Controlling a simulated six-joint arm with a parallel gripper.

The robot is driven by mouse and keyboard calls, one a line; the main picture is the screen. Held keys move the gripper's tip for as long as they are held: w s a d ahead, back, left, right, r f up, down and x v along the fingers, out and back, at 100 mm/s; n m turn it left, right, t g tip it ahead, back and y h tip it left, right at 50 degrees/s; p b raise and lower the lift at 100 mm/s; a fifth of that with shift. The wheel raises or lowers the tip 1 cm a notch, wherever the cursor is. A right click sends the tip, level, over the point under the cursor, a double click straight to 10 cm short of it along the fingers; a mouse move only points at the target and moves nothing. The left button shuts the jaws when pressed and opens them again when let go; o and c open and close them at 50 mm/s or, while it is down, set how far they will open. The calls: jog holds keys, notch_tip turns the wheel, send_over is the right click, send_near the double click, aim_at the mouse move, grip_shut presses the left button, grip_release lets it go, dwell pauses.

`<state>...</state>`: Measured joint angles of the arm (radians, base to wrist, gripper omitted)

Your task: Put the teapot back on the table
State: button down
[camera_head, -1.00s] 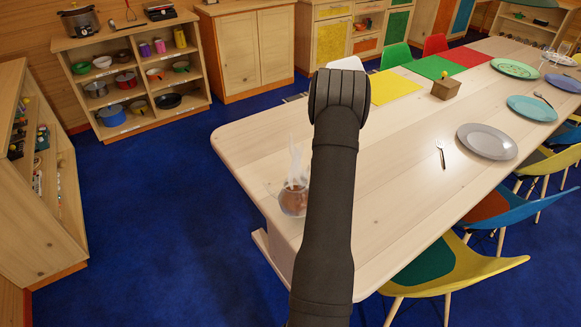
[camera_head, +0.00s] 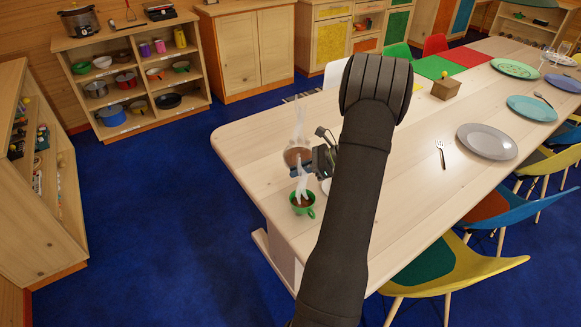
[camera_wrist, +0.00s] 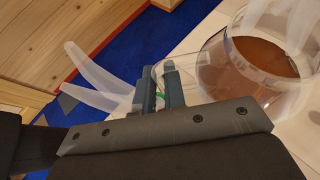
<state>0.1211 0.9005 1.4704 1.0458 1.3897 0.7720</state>
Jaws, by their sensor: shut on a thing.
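The teapot (camera_head: 291,159) is clear glass with brown steaming tea inside. In the head view it is near the left end of the table (camera_head: 250,139), seemingly held above it. My gripper (camera_head: 318,160) is shut on its handle side, to the right of the pot. In the wrist view the teapot (camera_wrist: 255,72) is at upper right, beside my gripper fingers (camera_wrist: 160,88). The exact grip on the clear handle is hard to make out. A green cup (camera_head: 309,199) with brown liquid stands below the teapot near the table's front left edge.
A small white item (camera_head: 326,186) is partly hidden by my arm. A fork (camera_head: 440,152), a grey plate (camera_head: 487,141) and a small wooden box (camera_head: 446,88) lie farther right. The tabletop left of and behind the teapot is clear.

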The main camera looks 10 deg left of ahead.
aim_at(306, 154)
jog(key=w+m+t, duration=0.1)
jog(key=w+t, duration=0.1)
jog(key=w+d+r+m+t, duration=0.1)
jog(key=m+t, duration=0.1)
jog(key=w+r+m+t, duration=0.1)
jog(key=w+m+t, duration=0.1)
jog(key=shift+w+d+r+h, duration=0.1)
jog(key=shift+w+d+h, duration=0.2)
jog(key=shift+d+h, duration=0.1)
jog(key=shift+w+a+f, duration=0.45)
jog(key=shift+a+f, duration=1.35)
jog(key=shift+a, duration=0.05)
jog(key=shift+w+a+f, duration=0.5)
jog(key=shift+a+f, duration=1.3)
jog(key=shift+a, duration=0.1)
jog(key=shift+w+a+f, duration=0.45)
jog(key=shift+a+f, duration=1.35)
jog(key=shift+a, duration=0.05)
jog(key=c, duration=1.9)
grip_release()
jog(key=shift+f, duration=0.2)
jog(key=o, duration=0.4)
jog(key=shift+r, duration=0.15)
jog(key=v, duration=1.2)
jog(key=shift+s+d, duration=0.1)
